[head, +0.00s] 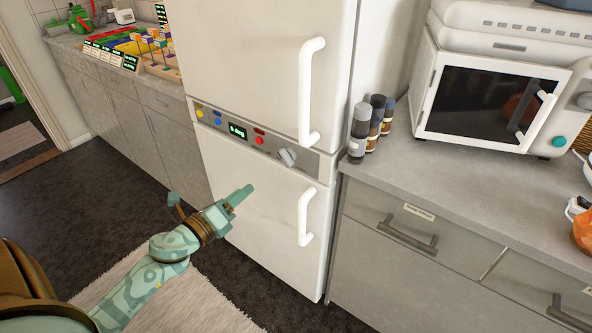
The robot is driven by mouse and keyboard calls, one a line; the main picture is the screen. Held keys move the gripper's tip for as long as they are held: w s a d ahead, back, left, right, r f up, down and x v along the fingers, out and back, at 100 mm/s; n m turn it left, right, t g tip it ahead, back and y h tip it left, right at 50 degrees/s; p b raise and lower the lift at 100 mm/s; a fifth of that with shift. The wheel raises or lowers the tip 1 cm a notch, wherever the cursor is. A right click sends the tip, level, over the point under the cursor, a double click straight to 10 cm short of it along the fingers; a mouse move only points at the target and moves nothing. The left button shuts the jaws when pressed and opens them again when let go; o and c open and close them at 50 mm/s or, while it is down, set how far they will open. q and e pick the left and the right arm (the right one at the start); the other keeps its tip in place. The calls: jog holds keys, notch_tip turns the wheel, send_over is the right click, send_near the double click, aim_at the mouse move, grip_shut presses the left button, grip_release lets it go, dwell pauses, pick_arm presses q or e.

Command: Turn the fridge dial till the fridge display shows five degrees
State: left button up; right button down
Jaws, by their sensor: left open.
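The fridge dial (288,157) is a grey knob at the right end of the control strip between the fridge's upper and lower white doors. The fridge display (238,131) is a small dark screen with green text on the same strip. It reads a number followed by "deg", but the digit is too small to tell surely. My left gripper (238,196) is open and empty in front of the lower door, below and left of the dial and apart from it. My right gripper is not in view.
Colored buttons sit beside the display. White handles (312,92) and (306,216) stick out near the dial, above and below. Bottles (360,133) and a microwave (490,95) stand on the right counter. A pale rug (185,295) lies on the floor.

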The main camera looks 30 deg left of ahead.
pick_arm(q)
jog(key=m+b, duration=0.1)
send_near(283, 160)
jog(key=w, duration=0.9)
jog(key=shift+w+d+f, duration=0.1)
jog(key=shift+w+d, duration=0.15)
jog(key=shift+d, duration=0.05)
jog(key=c, duration=0.7)
